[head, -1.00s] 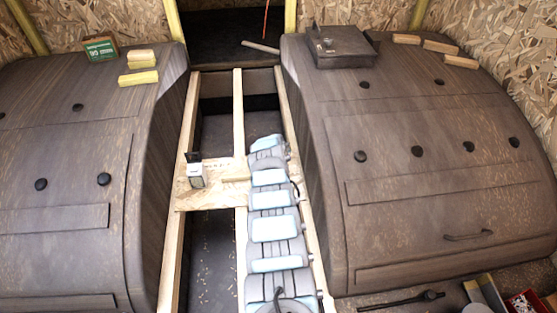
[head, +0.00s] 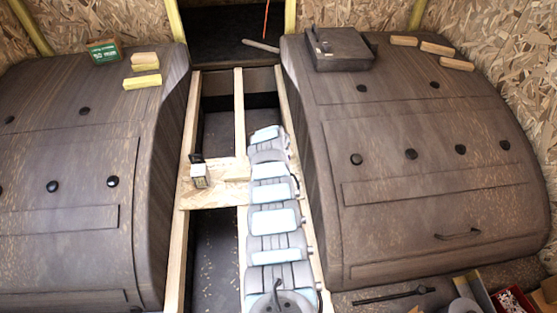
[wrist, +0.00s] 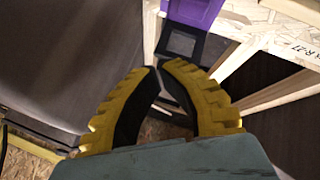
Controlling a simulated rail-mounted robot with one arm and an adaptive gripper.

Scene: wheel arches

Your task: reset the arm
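My arm (head: 273,222) stretches away along the right side of the wooden frame in the head view, its grey links and pale blue covers in a nearly straight line. My gripper is hidden in that view. In the wrist view, my gripper (wrist: 159,67) has two yellow ribbed fingers with black inner faces. Their tips come together, and I see nothing held between them. A black square piece (wrist: 182,43) and a purple object (wrist: 192,10) show beyond the fingertips, near pale wood.
Dark wheel arches stand on the left (head: 60,200) and right (head: 430,150). A small boxy device (head: 199,176) stands on the board (head: 222,192) across the rails. A black case (head: 338,48) and several wooden blocks (head: 437,48) lie on the right arch. A green box (head: 104,51) sits on the left arch.

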